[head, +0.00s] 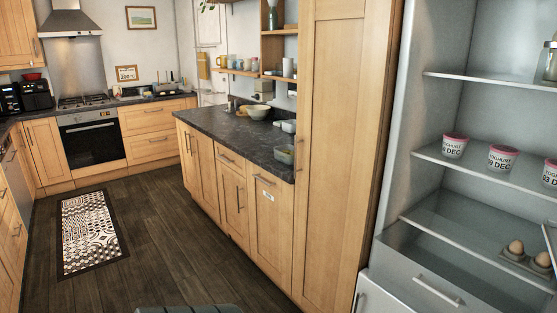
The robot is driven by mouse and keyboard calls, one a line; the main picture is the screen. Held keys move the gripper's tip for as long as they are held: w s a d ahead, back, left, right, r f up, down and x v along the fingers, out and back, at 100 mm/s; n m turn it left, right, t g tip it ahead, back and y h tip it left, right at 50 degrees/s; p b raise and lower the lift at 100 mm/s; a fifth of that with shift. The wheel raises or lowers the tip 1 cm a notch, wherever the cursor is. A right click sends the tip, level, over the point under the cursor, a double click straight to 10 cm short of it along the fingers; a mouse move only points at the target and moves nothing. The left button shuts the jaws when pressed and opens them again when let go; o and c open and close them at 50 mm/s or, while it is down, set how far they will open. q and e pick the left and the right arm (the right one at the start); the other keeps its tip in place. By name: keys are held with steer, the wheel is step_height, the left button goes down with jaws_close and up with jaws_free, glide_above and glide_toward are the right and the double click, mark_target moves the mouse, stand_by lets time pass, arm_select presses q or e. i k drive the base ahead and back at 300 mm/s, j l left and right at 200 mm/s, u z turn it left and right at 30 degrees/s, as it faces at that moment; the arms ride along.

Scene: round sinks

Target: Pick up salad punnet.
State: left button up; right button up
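A small, clear, box-shaped container (285,155) sits on the near end of the dark counter (215,121), close to the tall wooden cupboard. It may be the salad punnet, but it is too small to tell what is inside. No other punnet shows clearly in the head view. Neither of my grippers is in view.
An open fridge (440,190) on the right holds yoghurt pots (455,146) and eggs (515,247). The tall cupboard (342,150) stands between it and the counter. Bowls (255,112) stand further along the counter. The wooden floor (160,235) is clear apart from a patterned mat (88,232).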

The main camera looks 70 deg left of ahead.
mark_target(284, 154)
steer(key=k, duration=0.3)
steer(key=u, duration=1.95)
steer(key=i+j, duration=0.1)
steer(key=i, duration=0.6)
steer(key=i+j+z, duration=0.3)
steer(key=i+j, duration=0.25)
steer(key=i, duration=0.3)
steer(key=i+j+z, duration=0.25)
steer(key=i+j, duration=0.5)
steer(key=i+j+z, duration=0.3)
steer(key=i+j, duration=0.4)
steer(key=j, duration=0.2)
